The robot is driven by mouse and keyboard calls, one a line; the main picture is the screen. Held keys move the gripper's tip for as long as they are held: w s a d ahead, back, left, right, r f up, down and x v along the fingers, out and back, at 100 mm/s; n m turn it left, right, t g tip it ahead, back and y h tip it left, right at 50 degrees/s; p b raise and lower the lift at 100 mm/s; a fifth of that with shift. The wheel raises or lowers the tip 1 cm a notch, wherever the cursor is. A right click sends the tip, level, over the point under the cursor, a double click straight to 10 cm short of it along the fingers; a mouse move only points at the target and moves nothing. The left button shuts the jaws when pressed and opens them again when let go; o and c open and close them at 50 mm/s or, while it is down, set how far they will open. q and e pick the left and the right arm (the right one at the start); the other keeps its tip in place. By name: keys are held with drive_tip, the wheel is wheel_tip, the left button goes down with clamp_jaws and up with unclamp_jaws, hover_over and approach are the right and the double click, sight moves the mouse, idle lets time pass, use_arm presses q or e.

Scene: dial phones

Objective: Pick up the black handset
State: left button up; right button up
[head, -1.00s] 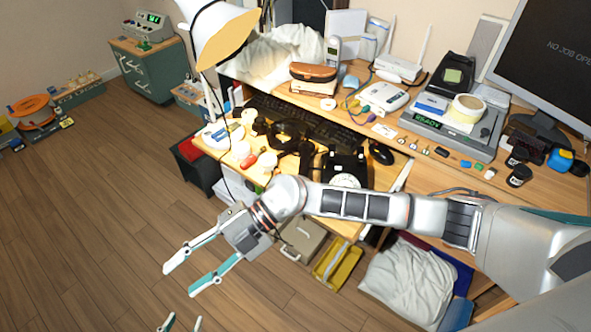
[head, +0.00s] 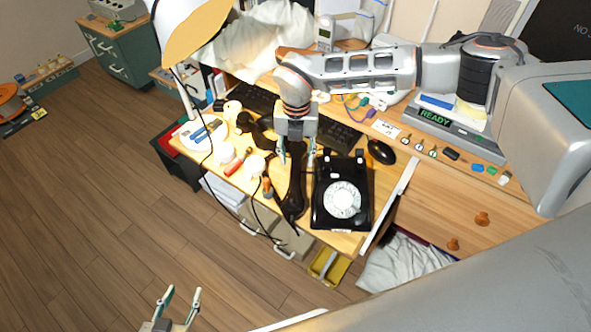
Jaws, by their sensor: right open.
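The black handset (head: 293,195) lies on the desk just left of the black dial phone (head: 342,200), its near end by the desk's front edge. My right gripper (head: 297,158) points down over the handset's far part, with its open fingers on either side of it. Whether the fingers touch the handset cannot be told, and its far end is hidden under the gripper. My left gripper (head: 182,293) is open and empty at the bottom of the head view, away from the desk over the floor.
A black mouse (head: 380,152) lies right of the phone. A keyboard (head: 342,134) lies behind it. The desk lamp (head: 187,30) and its hanging black cable stand at the left. White and red small items (head: 238,165) crowd the desk left of the handset.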

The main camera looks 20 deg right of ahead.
sight(296, 170)
drive_tip(key=shift+s+a+f, duration=0.1)
drive_tip(key=shift+s+f, duration=0.1)
drive_tip(key=shift+f, duration=0.55)
wheel_tip(296, 170, down, 5)
drive_tip(key=shift+a+b, duration=0.1)
drive_tip(key=shift+b, duration=0.25)
drive_tip(key=shift+r, duration=0.1)
clamp_jaws()
